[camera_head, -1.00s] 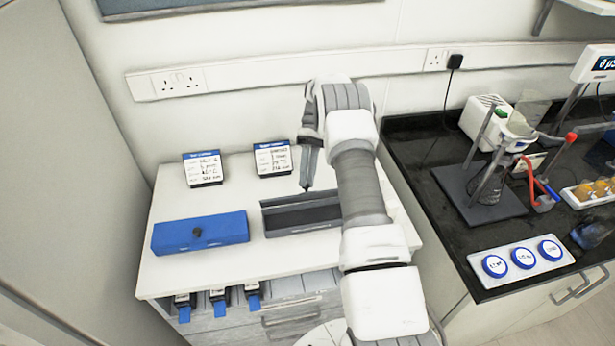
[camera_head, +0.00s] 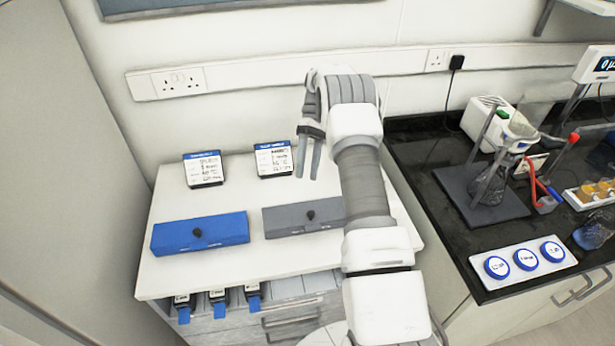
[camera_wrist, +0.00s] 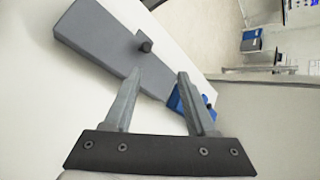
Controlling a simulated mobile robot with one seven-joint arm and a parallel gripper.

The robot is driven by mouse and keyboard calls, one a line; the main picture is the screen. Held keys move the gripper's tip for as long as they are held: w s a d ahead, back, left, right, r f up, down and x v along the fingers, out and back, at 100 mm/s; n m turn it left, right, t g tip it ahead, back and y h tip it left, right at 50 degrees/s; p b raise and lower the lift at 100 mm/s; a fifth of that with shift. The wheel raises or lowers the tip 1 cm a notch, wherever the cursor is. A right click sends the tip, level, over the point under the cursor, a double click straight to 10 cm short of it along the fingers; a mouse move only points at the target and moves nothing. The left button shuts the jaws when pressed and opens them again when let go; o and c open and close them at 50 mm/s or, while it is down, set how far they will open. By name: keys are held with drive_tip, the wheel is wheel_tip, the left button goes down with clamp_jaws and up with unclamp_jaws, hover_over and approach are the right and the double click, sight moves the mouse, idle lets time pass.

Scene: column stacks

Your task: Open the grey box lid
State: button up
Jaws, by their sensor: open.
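The grey box (camera_head: 290,219) sits on the white cabinet top, partly hidden by my arm at its right end. Its lid is down flat, with a dark knob (camera_head: 310,214) on top. The lid also shows in the wrist view (camera_wrist: 100,38), with the knob (camera_wrist: 146,45) beyond my left fingertip. My gripper (camera_head: 307,173) is above and behind the box, fingers pointing down. In the wrist view my gripper (camera_wrist: 162,76) is open, with nothing between the fingers. The fingers look apart from the knob.
A closed blue box (camera_head: 200,234) with a dark knob lies left of the grey box. Two label cards, one left (camera_head: 204,170) and one right (camera_head: 273,159), stand behind the boxes. A black bench (camera_head: 440,190) with lab equipment is to the right. The cabinet's front left top is clear.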

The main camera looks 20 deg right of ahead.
drive_tip(key=s+d+r+b, duration=0.1)
drive_tip(key=s+d+r, duration=0.6)
drive_tip(key=s+d, duration=0.1)
drive_tip(key=shift+d+r, duration=0.25)
drive_tip(key=shift+r, duration=0.15)
